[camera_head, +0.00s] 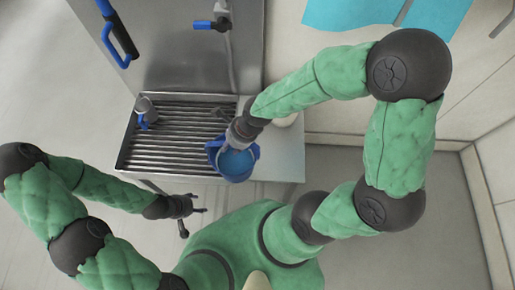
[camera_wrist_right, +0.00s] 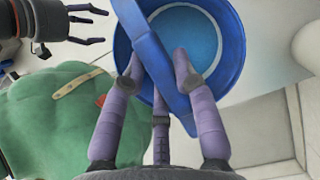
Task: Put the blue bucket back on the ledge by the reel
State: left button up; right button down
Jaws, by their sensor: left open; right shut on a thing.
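The blue bucket (camera_head: 236,164) hangs at the front edge of the steel sink stand, with light-blue liquid showing inside. It fills the top middle of the right wrist view (camera_wrist_right: 228,45). My right gripper (camera_head: 233,143) is shut on its flat blue handle (camera_wrist_right: 150,55), which crosses between the fingers. My left gripper (camera_head: 200,205) is open and empty, left of and below the bucket; its fingers also show in the right wrist view (camera_wrist_right: 90,25). A bare pale ledge (camera_head: 282,168) extends right of the grate. I cannot make out the reel.
A slatted steel grate (camera_head: 170,150) lies left of the bucket, with a small grey and blue item (camera_head: 147,113) on its left side. A blue-handled tap (camera_head: 212,24) stands behind. A pale round object (camera_head: 288,120), partly hidden by my right arm, sits near the wall.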

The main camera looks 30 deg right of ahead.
jog(key=w+d+f+b, duration=0.1)
jog(key=d, duration=0.1)
jog(key=w+d+f+b, duration=0.1)
jog(key=d, duration=0.2)
jog(key=w+d+f+b, duration=0.1)
jog(key=d+f, duration=0.1)
jog(key=d, duration=0.1)
jog(key=w+d+f+b, duration=0.1)
jog(key=d+f+b, duration=0.3)
jog(key=f, duration=0.5)
jog(key=shift+w+d+b, duration=0.35)
jog(key=shift+d+b, duration=0.05)
jog(key=shift+d, duration=0.25)
jog(key=shift+f, duration=0.1)
jog(key=c, duration=1)
grip_release()
jog(key=shift+s, duration=0.1)
jog(key=shift+o, duration=0.2)
jog(key=p+v, duration=0.4)
jog(key=v, duration=0.8)
jog(key=shift+a, duration=0.2)
